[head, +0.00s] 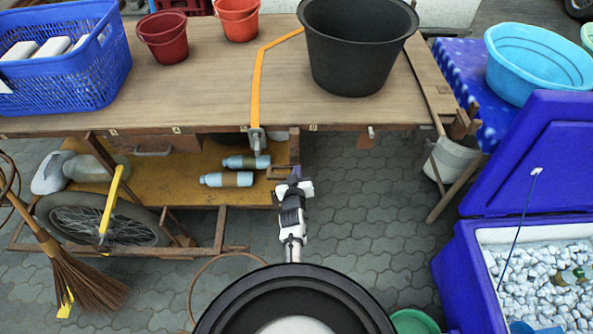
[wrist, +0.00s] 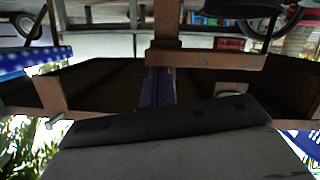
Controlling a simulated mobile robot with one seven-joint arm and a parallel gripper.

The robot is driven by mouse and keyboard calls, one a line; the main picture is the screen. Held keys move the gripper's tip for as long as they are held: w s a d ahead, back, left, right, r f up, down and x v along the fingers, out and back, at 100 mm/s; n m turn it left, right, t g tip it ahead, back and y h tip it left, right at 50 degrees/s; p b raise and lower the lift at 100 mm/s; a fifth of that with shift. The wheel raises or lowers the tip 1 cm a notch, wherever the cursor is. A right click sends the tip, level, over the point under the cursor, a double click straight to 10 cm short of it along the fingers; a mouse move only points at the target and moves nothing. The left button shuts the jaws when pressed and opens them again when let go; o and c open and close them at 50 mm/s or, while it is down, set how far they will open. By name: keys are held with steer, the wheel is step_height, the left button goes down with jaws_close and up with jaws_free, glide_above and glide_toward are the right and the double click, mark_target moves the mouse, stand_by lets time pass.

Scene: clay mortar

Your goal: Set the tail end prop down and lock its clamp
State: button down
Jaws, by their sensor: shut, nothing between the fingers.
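The wooden cart (head: 200,85) stands ahead of me. A slanted wooden leg (head: 453,190) under its right end looks like a prop, but I cannot tell for sure that it is the tail end prop. My gripper (head: 294,177) is shut and empty, just below the cart's front edge, beside a short wooden bar (head: 280,171) and well left of that leg. In the wrist view, wooden bars (wrist: 215,57) of the frame are close. A small metal bolt (wrist: 55,122) shows at the left. I cannot make out the clamp or whether it is locked.
An orange strap (head: 258,85) hangs over the cart edge above my gripper. A black tub (head: 355,55) and blue basket (head: 75,75) stand on top. Bottles (head: 228,180) lie on the lower shelf. A blue cooler (head: 455,265) is at the right. Paving (head: 365,215) between is open.

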step_height(320, 180, down, 11)
steer(key=b, duration=1.1)
steer(key=shift+r, duration=0.3)
steer(key=s+a+r+p, duration=0.1)
steer(key=s+r+p, duration=0.1)
steer(key=s+r, duration=0.4)
steer(key=s, duration=0.3)
steer(key=shift+s+a, duration=0.25)
steer(key=shift+s, duration=0.05)
steer(key=shift+r, duration=0.1)
